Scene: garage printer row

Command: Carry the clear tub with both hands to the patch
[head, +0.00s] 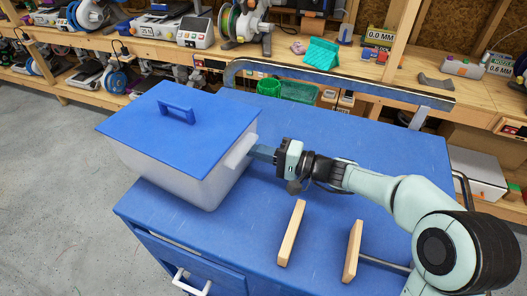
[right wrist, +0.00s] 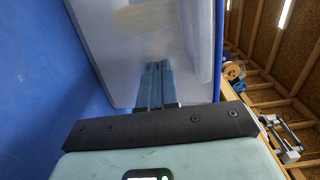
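The clear tub (head: 185,178) has a whitish see-through body and a blue lid (head: 180,128) with a raised handle. It stands upright on the left part of the blue bench top (head: 340,140). My right gripper (head: 256,151) is at the tub's right-side handle (head: 240,151). In the right wrist view its two fingers (right wrist: 155,85) are close together and point at the tub's wall (right wrist: 115,50). I see no handle between them, and contact is unclear. My left gripper is out of view. I cannot make out a distinct patch on the bench top.
A blue-grey rail (head: 340,80) runs along the back. Shelves with printers and spools (head: 240,22) stand behind. The bench top's middle and back right are clear.

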